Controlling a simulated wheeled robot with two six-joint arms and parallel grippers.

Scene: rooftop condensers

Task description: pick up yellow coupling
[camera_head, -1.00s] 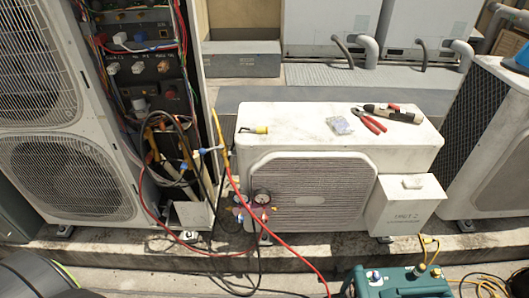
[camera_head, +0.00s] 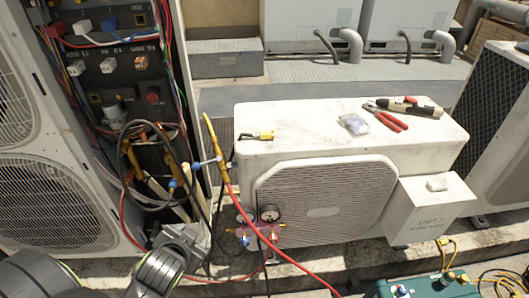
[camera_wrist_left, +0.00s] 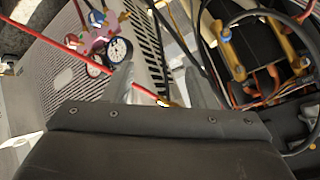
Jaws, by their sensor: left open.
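The yellow coupling (camera_head: 265,135) is a small yellow piece with a dark end. It lies on the left part of the white condenser's top (camera_head: 300,120) in the head view. I cannot make it out in the left wrist view. My left gripper (camera_head: 172,210) is low at the left in the head view, in front of the open electrical cabinet and well apart from the coupling. In the left wrist view my left gripper (camera_wrist_left: 158,76) shows two pale fingers spread apart with nothing held between them. My right gripper is not in view.
Red-handled pliers (camera_head: 390,121), a black-and-cream tool (camera_head: 405,107) and a clear bag (camera_head: 354,124) lie on the condenser top. A gauge manifold (camera_head: 258,228) with red and yellow hoses hangs at its front left. Loose cables crowd the open cabinet (camera_head: 120,75).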

